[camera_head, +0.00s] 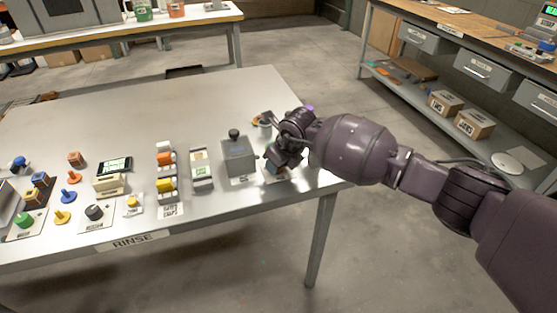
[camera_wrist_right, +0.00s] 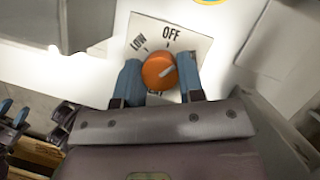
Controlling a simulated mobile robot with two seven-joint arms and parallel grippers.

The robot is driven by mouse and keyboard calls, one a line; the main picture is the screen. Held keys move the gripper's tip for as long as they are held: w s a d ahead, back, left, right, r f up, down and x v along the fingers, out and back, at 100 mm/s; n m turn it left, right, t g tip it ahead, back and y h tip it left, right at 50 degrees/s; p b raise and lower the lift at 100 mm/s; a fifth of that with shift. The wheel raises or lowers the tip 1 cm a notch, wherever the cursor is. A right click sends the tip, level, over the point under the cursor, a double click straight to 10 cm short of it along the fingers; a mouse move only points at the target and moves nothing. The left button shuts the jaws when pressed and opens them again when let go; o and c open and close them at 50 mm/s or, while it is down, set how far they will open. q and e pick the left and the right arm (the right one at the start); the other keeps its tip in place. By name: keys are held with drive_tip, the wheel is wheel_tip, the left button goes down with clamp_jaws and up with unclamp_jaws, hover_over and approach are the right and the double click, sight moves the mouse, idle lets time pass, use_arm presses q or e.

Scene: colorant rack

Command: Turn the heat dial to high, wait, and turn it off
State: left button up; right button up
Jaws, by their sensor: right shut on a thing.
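The heat dial (camera_wrist_right: 159,72) is an orange round knob on a white plate (camera_wrist_right: 193,48) marked LOW and OFF. No HIGH mark is visible there. My right gripper (camera_wrist_right: 161,85) is shut on the dial, one blue fingertip at each side. In the head view my right gripper (camera_head: 272,162) is low at the table's right end, and I cannot make out the dial there. My left gripper is not in view.
A grey box with a dark knob (camera_head: 238,158) stands just left of my right gripper on the metal table (camera_head: 130,100). Several coloured knobs, switches and blocks line the near edge farther left. The table's far middle is clear. A shelved workbench (camera_head: 470,45) stands at the right.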

drive_tip(key=m+h+p, duration=0.1)
drive_tip(key=m+p, duration=0.1)
drive_tip(key=m, duration=0.1)
drive_tip(key=shift+r+t+p, duration=0.2)
drive_tip(key=shift+t+p, duration=0.15)
drive_tip(key=shift+t, duration=0.05)
drive_tip(key=shift+f+m+h+p, duration=0.15)
drive_tip(key=shift+m+h+p, duration=0.15)
drive_tip(key=shift+m, duration=0.4)
drive_tip(key=shift+f, duration=0.1)
drive_tip(key=o, duration=0.9)
